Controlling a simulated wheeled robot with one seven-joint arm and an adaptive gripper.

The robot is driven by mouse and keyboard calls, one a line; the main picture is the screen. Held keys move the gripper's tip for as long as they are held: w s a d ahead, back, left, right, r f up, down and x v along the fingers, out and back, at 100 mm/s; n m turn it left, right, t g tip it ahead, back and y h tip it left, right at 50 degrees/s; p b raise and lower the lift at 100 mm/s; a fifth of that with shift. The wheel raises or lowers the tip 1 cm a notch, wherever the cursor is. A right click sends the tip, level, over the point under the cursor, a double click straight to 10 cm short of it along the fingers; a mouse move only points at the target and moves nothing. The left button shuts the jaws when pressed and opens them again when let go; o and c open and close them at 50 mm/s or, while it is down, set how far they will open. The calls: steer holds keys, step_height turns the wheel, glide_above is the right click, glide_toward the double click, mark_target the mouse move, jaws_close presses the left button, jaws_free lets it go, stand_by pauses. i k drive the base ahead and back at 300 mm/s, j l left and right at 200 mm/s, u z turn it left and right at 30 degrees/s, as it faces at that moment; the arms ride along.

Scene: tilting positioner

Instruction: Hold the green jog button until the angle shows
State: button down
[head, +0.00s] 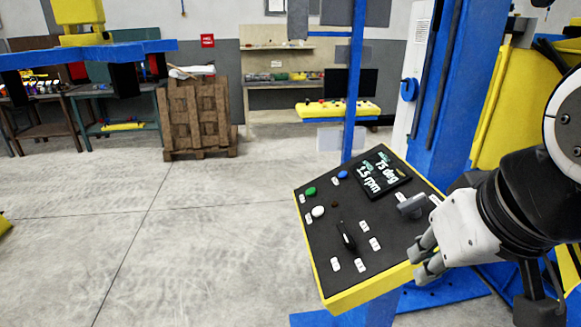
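The control panel (324,258) is a tilted black plate with a yellow edge, right of centre in the head view. The green button (310,191) is near its upper left, uncovered, with nothing touching it. The dark display (383,176) at the panel's top shows a line ending in "deg", possibly 75 or 15, and one ending in "rpm"; the digits are hard to read. My gripper (420,262) is at the panel's right edge, its fingers pointing left, well apart from the green button. It holds nothing that I can see. The finger gap is unclear from this angle.
A white button (318,211), a blue button (343,174), a black switch (347,237) and a grey handle (411,206) stand up from the panel. A blue post (355,80) rises behind it.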

mark_target(310, 191)
steer(key=k, duration=0.55)
steer(key=z, duration=1.7)
steer(key=j, duration=4.8)
steer(key=k+u, duration=0.05)
